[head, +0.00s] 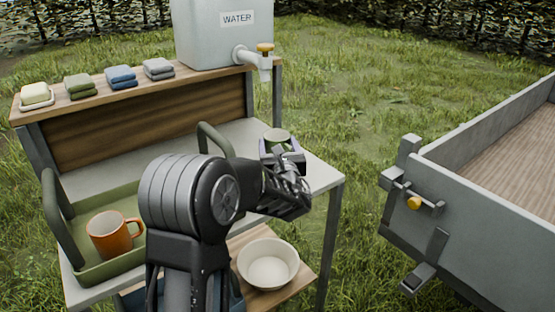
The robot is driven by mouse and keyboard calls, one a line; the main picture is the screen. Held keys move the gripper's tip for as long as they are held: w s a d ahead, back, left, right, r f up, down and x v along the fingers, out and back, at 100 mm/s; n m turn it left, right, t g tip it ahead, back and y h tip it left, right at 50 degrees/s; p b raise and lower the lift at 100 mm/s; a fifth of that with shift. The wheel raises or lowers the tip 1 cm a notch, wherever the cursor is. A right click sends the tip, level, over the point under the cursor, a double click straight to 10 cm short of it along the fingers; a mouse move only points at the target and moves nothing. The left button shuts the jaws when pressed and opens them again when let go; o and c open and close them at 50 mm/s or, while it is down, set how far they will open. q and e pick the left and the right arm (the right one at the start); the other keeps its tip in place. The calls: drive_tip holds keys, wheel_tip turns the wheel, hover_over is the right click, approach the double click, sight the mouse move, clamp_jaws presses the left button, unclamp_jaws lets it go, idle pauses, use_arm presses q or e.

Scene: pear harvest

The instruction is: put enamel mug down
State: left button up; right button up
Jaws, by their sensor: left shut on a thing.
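My left gripper (281,154) is shut on a small grey-green mug (277,134), which I take to be the enamel mug. Only its upper part shows; the gripper hides the rest. It appears upright, over or on the right end of the grey table top (318,172), below the water tap. I cannot tell whether its base touches the table. A green tray (102,271) with raised handles lies to the left, partly behind my arm. An orange mug (109,234) stands in it. My right gripper is not in view.
A water container (210,40) with a tap (264,60) stands on the wooden shelf (140,91), beside folded cloths (120,77) and a soap dish (37,96). A cream bowl (268,264) sits on a lower shelf. A grey trailer (485,215) stands at right, across open grass.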

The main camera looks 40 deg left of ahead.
use_arm(q)
drive_tip(key=shift+f+b, duration=0.3)
drive_tip(key=shift+f, duration=1.5)
drive_tip(key=shift+f, duration=0.15)
drive_tip(key=o, duration=1.8)
drive_tip(key=v, duration=1.2)
